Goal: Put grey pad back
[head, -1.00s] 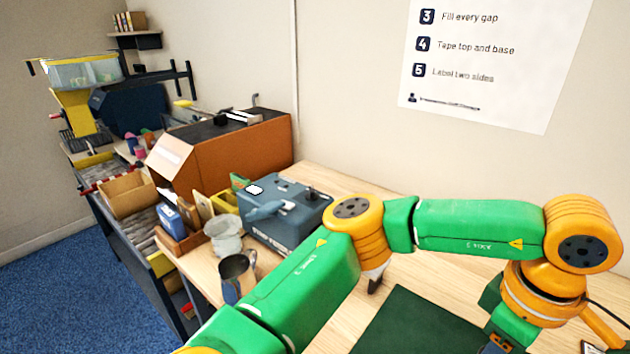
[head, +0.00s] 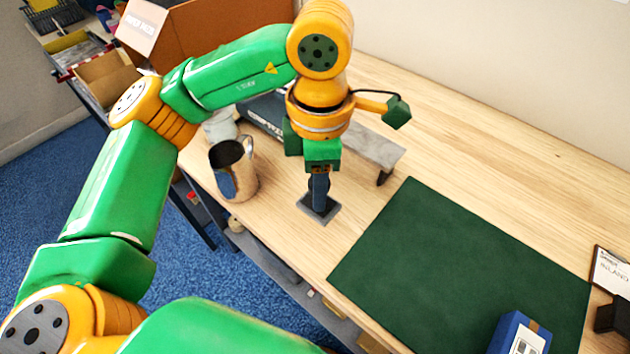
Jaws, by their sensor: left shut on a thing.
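The grey pad (head: 329,212) is a small flat square near the front edge of the wooden table, left of the green mat. My left gripper (head: 319,203) points straight down and is shut on the pad from above. Its fingers hide the pad's middle. The pad is at or just above the table top; I cannot tell whether it touches. My right gripper is not in view.
A metal jug (head: 234,172) stands left of the pad. A grey bench-like piece (head: 372,146) stands behind it, partly covered by my arm. The green mat (head: 465,265) is bare except for a blue box (head: 519,335) at its front right.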

